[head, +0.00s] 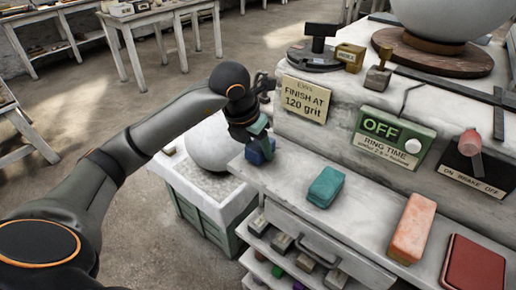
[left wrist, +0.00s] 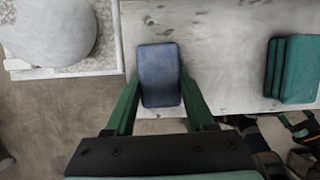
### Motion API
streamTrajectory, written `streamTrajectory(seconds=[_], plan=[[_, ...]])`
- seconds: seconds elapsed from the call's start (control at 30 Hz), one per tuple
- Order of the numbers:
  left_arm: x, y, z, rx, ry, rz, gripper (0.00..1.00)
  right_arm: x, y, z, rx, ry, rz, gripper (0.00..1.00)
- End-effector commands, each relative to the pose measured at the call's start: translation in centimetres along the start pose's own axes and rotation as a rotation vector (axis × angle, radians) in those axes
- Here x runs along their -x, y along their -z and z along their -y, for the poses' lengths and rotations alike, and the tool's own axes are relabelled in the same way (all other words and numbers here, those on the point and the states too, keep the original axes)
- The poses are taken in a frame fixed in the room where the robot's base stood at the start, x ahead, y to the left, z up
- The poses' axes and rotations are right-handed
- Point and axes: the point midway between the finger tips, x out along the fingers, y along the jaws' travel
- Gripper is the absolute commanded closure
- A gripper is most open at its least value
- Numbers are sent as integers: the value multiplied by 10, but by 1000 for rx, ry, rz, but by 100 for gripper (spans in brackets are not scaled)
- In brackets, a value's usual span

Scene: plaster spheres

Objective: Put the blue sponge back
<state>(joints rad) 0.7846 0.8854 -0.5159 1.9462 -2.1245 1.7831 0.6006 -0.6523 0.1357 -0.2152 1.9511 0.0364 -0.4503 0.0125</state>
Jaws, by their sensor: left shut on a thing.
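My left gripper (head: 257,138) is shut on the blue sponge (head: 260,152) at the left end of the pale ledge (head: 290,182). In the left wrist view the blue sponge (left wrist: 159,72) is upright between the two green fingers (left wrist: 160,100), over the ledge (left wrist: 215,55) near its front edge. I cannot tell whether its underside touches the ledge. The teal sponge (head: 326,186) lies on the ledge to its right; it also shows in the left wrist view (left wrist: 292,68). My right gripper is not in view.
An orange block (head: 412,228) and a dark red block (head: 473,265) lie farther right on the ledge. A white sphere (head: 212,146) sits on a crate (head: 205,208) left of the ledge. Signs stand behind, including a green OFF sign (head: 394,137).

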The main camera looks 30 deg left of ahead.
Motion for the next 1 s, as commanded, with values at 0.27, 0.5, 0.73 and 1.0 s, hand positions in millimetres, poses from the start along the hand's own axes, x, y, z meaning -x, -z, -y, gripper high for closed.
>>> streamTrajectory(seconds=[0.27, 0.5, 0.73, 1.0], plan=[[-5, 2, 0, 0, 0, 2, 100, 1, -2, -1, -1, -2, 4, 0], [-8, 3, 0, 0, 0, 2, 40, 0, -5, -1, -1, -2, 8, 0], [-8, 3, 0, 0, 0, 1, 15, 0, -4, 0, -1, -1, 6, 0], [-6, 2, 0, 0, 0, 1, 15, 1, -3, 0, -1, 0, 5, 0]])
